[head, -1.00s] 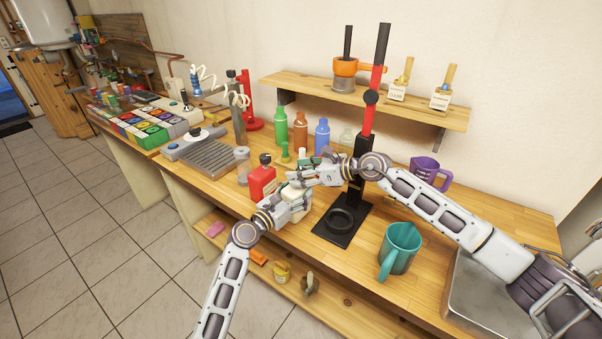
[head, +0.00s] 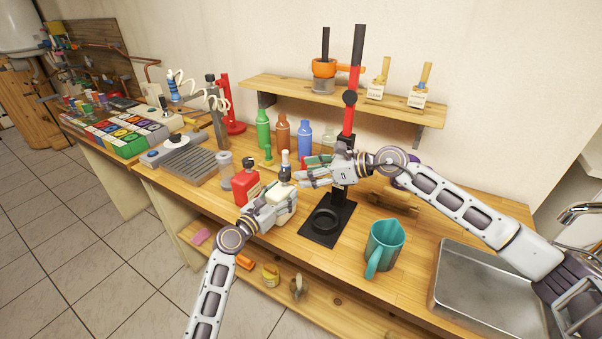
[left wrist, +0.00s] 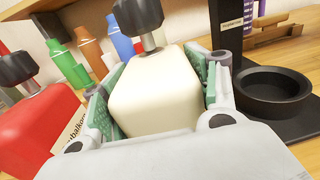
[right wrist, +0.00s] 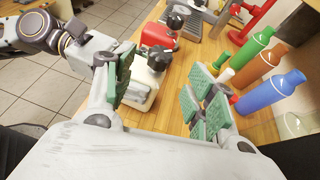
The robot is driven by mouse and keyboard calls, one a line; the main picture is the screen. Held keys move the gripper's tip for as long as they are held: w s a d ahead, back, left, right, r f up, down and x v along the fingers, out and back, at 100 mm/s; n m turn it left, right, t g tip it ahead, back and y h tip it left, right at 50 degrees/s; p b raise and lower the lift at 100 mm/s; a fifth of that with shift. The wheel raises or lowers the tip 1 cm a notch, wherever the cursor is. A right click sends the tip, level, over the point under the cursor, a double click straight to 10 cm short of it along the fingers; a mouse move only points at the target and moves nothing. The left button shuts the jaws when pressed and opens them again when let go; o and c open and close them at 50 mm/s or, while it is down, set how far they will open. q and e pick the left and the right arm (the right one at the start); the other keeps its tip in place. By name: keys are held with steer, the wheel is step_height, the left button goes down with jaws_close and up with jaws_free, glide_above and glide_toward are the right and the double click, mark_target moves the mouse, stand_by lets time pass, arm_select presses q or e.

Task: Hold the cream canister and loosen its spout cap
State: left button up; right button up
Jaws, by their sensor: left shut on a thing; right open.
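The cream canister (head: 286,204) stands upright on the bench beside the red canister (head: 245,186). Its dark spout cap (head: 285,174) is on top. My left gripper (head: 280,208) is shut on the canister's body; in the left wrist view its green pads press both sides of the canister (left wrist: 157,92), below the cap (left wrist: 137,14). My right gripper (head: 316,172) is open and empty, just right of the cap and apart from it. In the right wrist view the canister (right wrist: 140,92) and cap (right wrist: 158,58) show beyond its spread fingers (right wrist: 165,88).
A black stand (head: 327,222) with a red upright is close right of the canister. Several coloured bottles (head: 283,132) stand behind. A teal mug (head: 384,247) and a metal tray (head: 490,285) are to the right. A shelf (head: 350,99) is on the wall.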

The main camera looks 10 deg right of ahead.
steer(key=shift+v, duration=1.7)
arm_select(q)
steer(key=o, duration=1.5)
steer(key=shift+s+a, duration=0.1)
steer(key=shift+v, duration=5.9)
arm_select(e)
steer(key=shift+s+a, duration=0.1)
